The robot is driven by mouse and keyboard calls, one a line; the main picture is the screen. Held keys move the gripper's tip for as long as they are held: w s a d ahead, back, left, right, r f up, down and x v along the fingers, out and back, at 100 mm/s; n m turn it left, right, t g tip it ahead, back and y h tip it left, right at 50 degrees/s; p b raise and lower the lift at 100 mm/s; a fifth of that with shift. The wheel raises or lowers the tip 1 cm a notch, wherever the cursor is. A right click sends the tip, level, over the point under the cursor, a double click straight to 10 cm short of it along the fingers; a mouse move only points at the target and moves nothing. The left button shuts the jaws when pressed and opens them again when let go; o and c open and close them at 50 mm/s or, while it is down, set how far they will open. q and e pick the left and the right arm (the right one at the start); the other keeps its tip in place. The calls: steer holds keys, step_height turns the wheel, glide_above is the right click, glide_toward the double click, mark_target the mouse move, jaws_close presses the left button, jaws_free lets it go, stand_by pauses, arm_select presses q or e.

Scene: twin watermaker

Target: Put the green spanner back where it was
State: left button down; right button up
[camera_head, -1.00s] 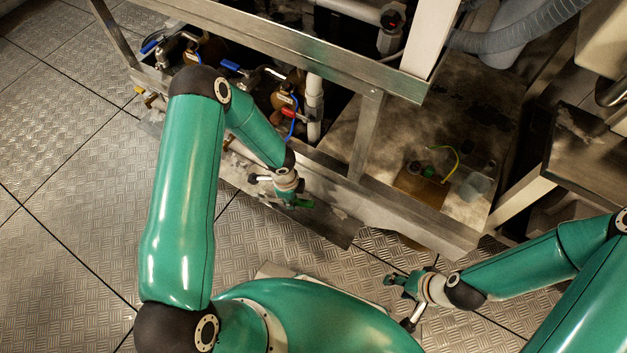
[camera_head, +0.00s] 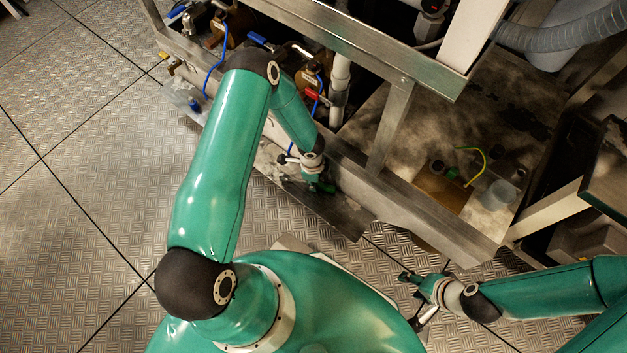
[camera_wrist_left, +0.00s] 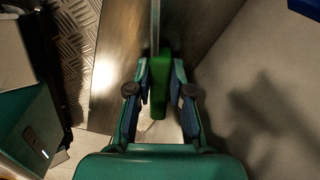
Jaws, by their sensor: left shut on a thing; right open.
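The green spanner (camera_wrist_left: 159,85) is between the fingers of my left gripper (camera_wrist_left: 160,92), which is shut on its green handle. A thin grey shaft runs up from the handle in the left wrist view. In the head view the left gripper (camera_head: 318,186) is over the metal ledge at the foot of the frame, with a bit of green showing at its tip. Whether the spanner touches the ledge cannot be told. My right gripper (camera_head: 407,281) is open and empty above the floor, in front of the frame.
The steel frame (camera_head: 388,127) rises behind the left gripper. Valves with blue and red handles (camera_head: 259,39) and blue hoses stand close behind that arm. A clear cup (camera_head: 498,194) and a yellow-green wire (camera_head: 478,162) are on the tray at right. Floor at left is clear.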

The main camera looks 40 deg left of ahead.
arm_select(q)
steer(key=shift+a, duration=0.2)
steer(key=c, duration=1.1)
jaws_free()
steer(key=shift+s, duration=0.1)
steer(key=shift+o, duration=0.2)
steer(key=shift+r, duration=0.4)
step_height(320, 180, up, 11)
steer(key=p, duration=0.5)
steer(key=s+d+r+n+h, duration=0.1)
steer(key=s+d+r+n, duration=0.1)
steer(key=s+d+n, duration=0.4)
steer(key=s+d+r+n+h, duration=0.2)
steer(key=s+d+n, duration=0.5)
steer(key=n, duration=0.3)
steer(key=shift+s+d+r+n, duration=0.25)
steer(key=shift+d+r+n, duration=0.1)
steer(key=shift+d, duration=0.1)
